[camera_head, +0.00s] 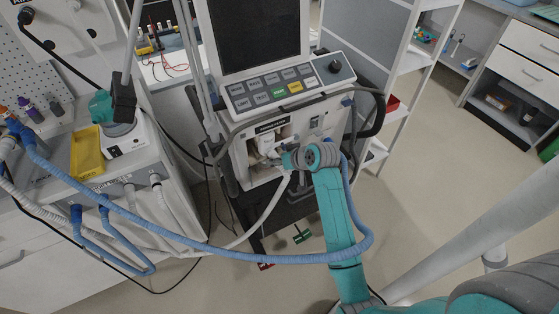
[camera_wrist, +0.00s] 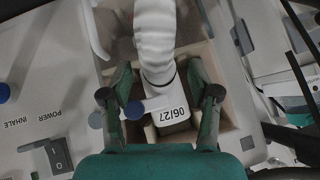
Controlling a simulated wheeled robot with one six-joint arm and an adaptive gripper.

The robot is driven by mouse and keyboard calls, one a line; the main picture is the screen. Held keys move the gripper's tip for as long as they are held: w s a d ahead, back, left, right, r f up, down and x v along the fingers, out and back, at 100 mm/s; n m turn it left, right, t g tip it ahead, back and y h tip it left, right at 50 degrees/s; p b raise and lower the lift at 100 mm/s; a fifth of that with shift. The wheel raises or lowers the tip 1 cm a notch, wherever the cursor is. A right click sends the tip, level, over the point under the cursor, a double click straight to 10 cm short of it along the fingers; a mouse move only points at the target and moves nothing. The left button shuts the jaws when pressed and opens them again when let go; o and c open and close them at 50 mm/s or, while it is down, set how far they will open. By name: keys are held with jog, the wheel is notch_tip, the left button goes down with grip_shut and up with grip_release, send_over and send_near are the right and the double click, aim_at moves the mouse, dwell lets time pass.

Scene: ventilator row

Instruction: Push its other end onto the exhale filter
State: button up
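The white corrugated hose (camera_wrist: 155,35) comes down from the top of the wrist view; its smooth end meets the white exhale filter (camera_wrist: 169,110), labelled 06/27, inside a recess. I cannot tell how firmly the end is seated. My gripper (camera_wrist: 160,95) has one teal finger on each side of the hose end, with a narrow gap visible on both sides, so it looks open around it. In the head view my gripper (camera_head: 289,161) is at the open compartment of the ventilator (camera_head: 262,128); the white hose (camera_head: 272,208) runs down and left from there. The filter is mostly hidden there.
A blue hose (camera_head: 215,249) loops across the front and passes my arm. A side cabinet (camera_head: 95,165) with a yellow tray (camera_head: 87,152) stands left. White shelves (camera_head: 398,90) stand right of the ventilator. The floor (camera_head: 440,160) to the right is clear.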

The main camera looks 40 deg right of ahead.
jog(key=v, duration=1.2)
jog(key=s+a+f+t+h, duration=0.1)
jog(key=s+a+f, duration=0.45)
jog(key=a, duration=0.25)
jog(key=s+a+f+t+h, duration=0.1)
jog(key=s+a+f, duration=0.3)
jog(key=s+a, duration=0.3)
jog(key=s+a+r+n+t+y, duration=0.1)
jog(key=s+a+r, duration=0.3)
jog(key=s, duration=0.5)
jog(key=s+a+r+n+t+y, duration=0.1)
jog(key=s+a+r, duration=0.4)
jog(key=s, duration=0.5)
jog(key=shift+r+n+t, duration=0.55)
jog(key=shift+n+t, duration=0.35)
jog(key=shift+n, duration=0.3)
